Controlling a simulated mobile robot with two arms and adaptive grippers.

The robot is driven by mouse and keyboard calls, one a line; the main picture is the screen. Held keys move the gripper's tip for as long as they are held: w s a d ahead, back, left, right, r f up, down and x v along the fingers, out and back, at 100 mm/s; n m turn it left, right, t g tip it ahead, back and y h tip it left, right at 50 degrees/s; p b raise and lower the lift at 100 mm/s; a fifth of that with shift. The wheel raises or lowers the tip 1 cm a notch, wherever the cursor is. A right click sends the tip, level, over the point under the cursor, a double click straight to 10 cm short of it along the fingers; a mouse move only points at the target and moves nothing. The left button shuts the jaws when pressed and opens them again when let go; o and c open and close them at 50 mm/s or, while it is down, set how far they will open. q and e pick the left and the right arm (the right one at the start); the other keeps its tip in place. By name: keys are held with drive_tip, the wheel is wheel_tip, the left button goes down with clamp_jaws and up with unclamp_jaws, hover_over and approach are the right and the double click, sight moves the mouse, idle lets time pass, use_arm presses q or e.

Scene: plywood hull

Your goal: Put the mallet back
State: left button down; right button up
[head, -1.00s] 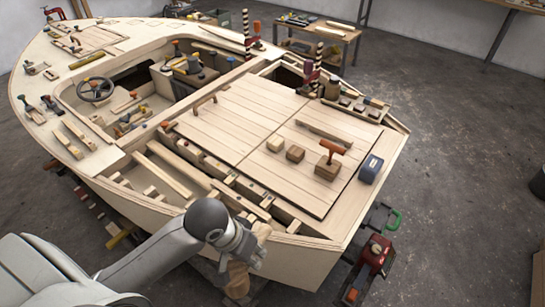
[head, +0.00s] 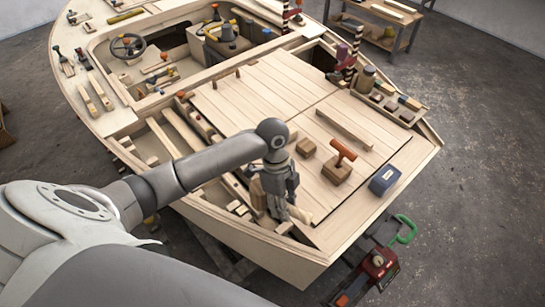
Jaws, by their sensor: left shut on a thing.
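My left gripper (head: 280,206) is over the near edge of the hull's plank deck, pointing down. It is shut on a wooden thing that I take to be the mallet (head: 258,194). A tan part shows left of the fingers and a paler part sticks out right of them. The fingers hide its middle, and I cannot tell whether it touches the deck or the frame below. My right gripper is not in view.
On the plank deck (head: 258,100) stand a wooden block with an orange T-handle (head: 337,168), a small brown block (head: 306,147) and a blue box (head: 384,180). An open slatted bay (head: 160,138) lies to the left. A red tool (head: 375,268) is below the stern.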

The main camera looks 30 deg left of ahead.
use_arm(q)
drive_tip(key=w+a+m, duration=0.1)
drive_tip(key=m, duration=0.1)
drive_tip(key=w+a+r+m+g+y, duration=0.1)
drive_tip(key=w+m, duration=0.1)
drive_tip(key=m, duration=0.1)
drive_tip(key=w+a+m+y, duration=0.1)
drive_tip(key=w+m, duration=0.1)
drive_tip(key=m, duration=0.1)
drive_tip(key=shift+w+a+r, duration=0.1)
drive_tip(key=shift+a+r, duration=0.15)
drive_tip(key=shift+r, duration=0.05)
drive_tip(key=shift+w+a+r+m+y, duration=1.15)
drive_tip(key=shift+w+a+m, duration=1.1)
drive_tip(key=shift+m, duration=0.85)
drive_tip(key=shift+h, duration=0.25)
drive_tip(key=b+x, duration=0.1)
drive_tip(key=b, duration=0.1)
drive_tip(key=b+x, duration=0.2)
drive_tip(key=w+b+x, duration=0.1)
drive_tip(key=b+x, duration=0.1)
drive_tip(key=shift+f, duration=0.8)
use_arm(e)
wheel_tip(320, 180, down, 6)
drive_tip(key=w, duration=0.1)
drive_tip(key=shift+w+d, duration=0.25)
use_arm(q)
drive_tip(key=shift+f, duration=0.15)
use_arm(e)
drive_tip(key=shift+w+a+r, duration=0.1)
